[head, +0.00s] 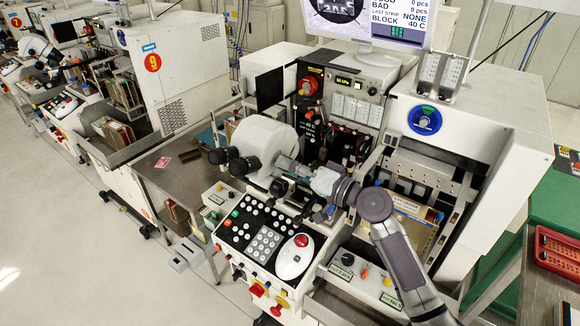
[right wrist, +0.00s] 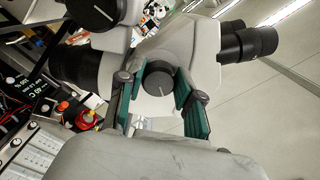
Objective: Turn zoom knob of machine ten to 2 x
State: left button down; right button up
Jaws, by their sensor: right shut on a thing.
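The microscope (head: 262,140) of the machine in front of me is white with black eyepieces (head: 218,156). In the right wrist view, a round dark zoom knob (right wrist: 158,80) with a white line sits on the side of its body (right wrist: 190,45). My right gripper (head: 286,178) reaches the microscope's right side. In the right wrist view its two green-padded fingers (right wrist: 158,92) stand on either side of the knob, shut on it. Scale marks around the knob are not readable. In the head view the knob is hidden by the gripper. My left gripper is not in view.
Another dark knob (right wrist: 92,12) is at the top of the wrist view. A neighbouring machine (head: 180,75) marked 9 stands left. A red tray (head: 558,250) is right.

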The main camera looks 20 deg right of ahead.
jog(key=o, duration=1.2)
jog(key=shift+c, duration=0.2)
jog(key=v, duration=1.2)
